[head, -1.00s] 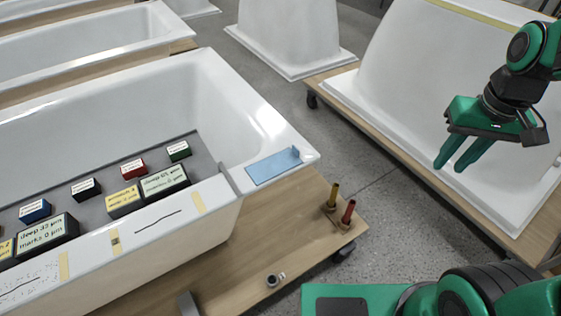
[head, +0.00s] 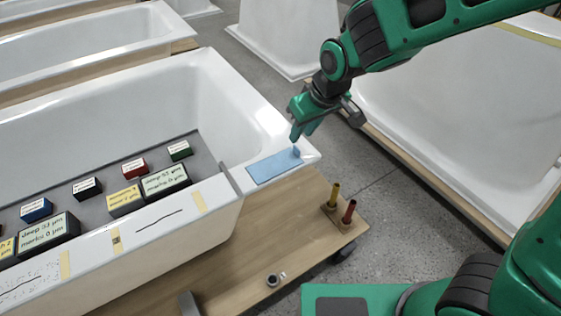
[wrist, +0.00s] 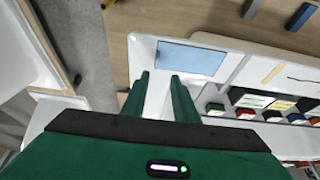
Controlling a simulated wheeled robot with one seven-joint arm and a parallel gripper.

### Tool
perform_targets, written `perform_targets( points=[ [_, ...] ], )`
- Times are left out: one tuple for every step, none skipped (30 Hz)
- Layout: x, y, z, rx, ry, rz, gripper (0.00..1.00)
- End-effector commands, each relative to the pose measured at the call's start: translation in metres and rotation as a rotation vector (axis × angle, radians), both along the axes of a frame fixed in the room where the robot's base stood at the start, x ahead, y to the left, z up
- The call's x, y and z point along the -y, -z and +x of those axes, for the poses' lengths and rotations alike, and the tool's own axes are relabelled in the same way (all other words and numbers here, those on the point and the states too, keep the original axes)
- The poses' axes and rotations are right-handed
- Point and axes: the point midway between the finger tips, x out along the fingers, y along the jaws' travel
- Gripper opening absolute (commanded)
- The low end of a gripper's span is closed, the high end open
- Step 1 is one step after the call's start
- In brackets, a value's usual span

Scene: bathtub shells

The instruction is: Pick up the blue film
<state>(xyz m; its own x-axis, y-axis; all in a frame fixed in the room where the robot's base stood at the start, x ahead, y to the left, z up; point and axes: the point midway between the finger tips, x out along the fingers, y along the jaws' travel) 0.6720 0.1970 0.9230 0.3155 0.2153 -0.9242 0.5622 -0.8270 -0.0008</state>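The blue film (head: 270,168) is a flat light-blue rectangle on the white tub's rim corner. A small raised tab (head: 296,152) stands at its right end. The film also shows in the wrist view (wrist: 190,57), beyond the fingertips. My gripper (head: 299,137) points down above the tab end of the film. In the wrist view my gripper (wrist: 160,77) has its two green fingers apart with nothing between them. In the head view the fingers overlap, so their distance above the tab is hard to tell.
The white tub (head: 222,100) stands on a wooden trolley (head: 270,235). Several labelled blocks (head: 165,180) sit inside the tub on a grey sheet. Another tub (head: 440,100) is at right.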

Motion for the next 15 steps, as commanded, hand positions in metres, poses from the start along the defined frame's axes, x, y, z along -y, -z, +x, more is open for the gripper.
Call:
perform_targets(
  points=[
    [-0.001, 0.008, 0.002, -0.002, 0.001, -0.002, 0.27],
    [-0.001, 0.011, 0.003, -0.003, 0.001, -0.003, 0.27],
    [-0.002, 0.015, 0.005, -0.001, 0.003, -0.002, 0.27],
    [-0.003, 0.018, 0.006, -0.001, 0.003, -0.002, 0.27],
    [-0.003, 0.02, 0.007, -0.001, 0.003, -0.002, 0.27],
    [-0.003, 0.022, 0.008, -0.001, 0.003, -0.002, 0.27],
    [-0.004, 0.024, 0.008, 0.0, 0.003, -0.001, 0.27],
    [-0.004, 0.025, 0.009, 0.0, 0.002, 0.0, 0.27],
    [-0.004, 0.026, 0.009, 0.0, 0.003, 0.0, 0.27],
    [-0.004, 0.027, 0.01, 0.0, 0.003, 0.0, 0.27],
    [-0.004, 0.028, 0.01, 0.0, 0.003, 0.0, 0.27],
    [-0.004, 0.032, 0.011, -0.002, 0.003, -0.001, 0.27],
    [-0.003, 0.035, 0.012, -0.003, 0.003, -0.002, 0.27],
    [-0.003, 0.038, 0.013, -0.002, 0.004, -0.002, 0.27],
    [-0.003, 0.043, 0.015, -0.002, 0.004, -0.002, 0.27]
  ],
)
